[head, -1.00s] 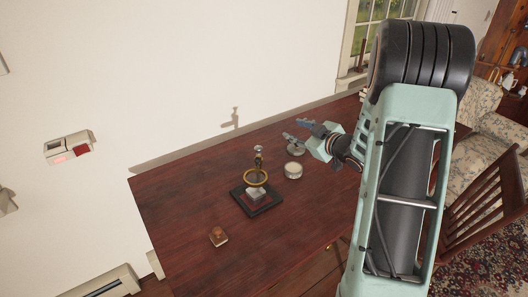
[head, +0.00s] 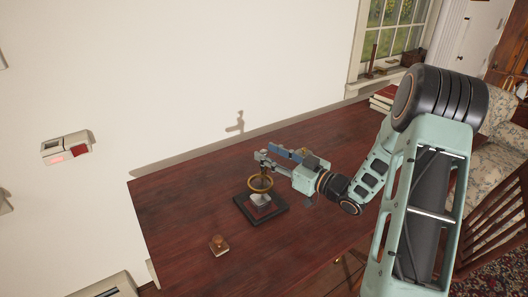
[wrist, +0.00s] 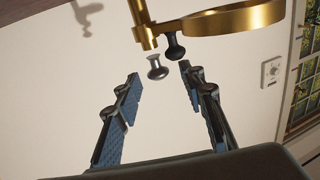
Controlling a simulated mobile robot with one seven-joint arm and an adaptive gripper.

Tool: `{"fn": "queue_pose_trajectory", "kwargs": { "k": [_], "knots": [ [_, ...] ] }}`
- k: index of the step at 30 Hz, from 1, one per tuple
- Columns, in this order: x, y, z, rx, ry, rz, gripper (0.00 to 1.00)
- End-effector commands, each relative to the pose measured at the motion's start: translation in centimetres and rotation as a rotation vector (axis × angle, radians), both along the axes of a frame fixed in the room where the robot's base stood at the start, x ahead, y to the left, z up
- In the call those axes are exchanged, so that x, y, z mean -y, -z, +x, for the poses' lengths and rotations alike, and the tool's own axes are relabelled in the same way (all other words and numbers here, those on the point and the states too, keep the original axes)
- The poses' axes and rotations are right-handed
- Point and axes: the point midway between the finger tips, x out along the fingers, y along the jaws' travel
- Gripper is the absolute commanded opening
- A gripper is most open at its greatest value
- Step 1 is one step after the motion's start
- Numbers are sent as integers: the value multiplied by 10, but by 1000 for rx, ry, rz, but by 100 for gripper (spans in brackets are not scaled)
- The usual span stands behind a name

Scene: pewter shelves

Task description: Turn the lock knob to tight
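A brass ring (head: 261,183) on a stand with a dark square base (head: 279,213) stands on the table. In the wrist view the brass post (wrist: 143,25) and ring (wrist: 235,20) show at the top. A silver knob (wrist: 157,67) and a black knob (wrist: 174,47) sit by the post; I cannot tell which is the lock knob. My gripper (head: 265,160) is at the top of the stand. In the wrist view my gripper (wrist: 160,78) is open, its blue-padded fingers apart. The silver knob appears between and just beyond the fingertips, with no contact visible.
The dark red table (head: 185,195) has clear room left of the stand. A small brown wooden object (head: 219,245) lies near the front left. Books (head: 382,98) are stacked at the far right. The white wall (head: 180,80) rises behind the table.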

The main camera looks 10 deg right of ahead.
Motion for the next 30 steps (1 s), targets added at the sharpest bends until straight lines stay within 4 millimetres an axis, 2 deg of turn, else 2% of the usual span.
{"fn": "queue_pose_trajectory", "kwargs": {
  "k": [6,16,26,30],
  "knots": [
    [-13,0,17,1,-1,-2,37],
    [-15,0,20,0,1,-1,36],
    [-14,0,19,0,1,-2,0],
    [-14,0,19,0,2,-2,0]
  ]
}}
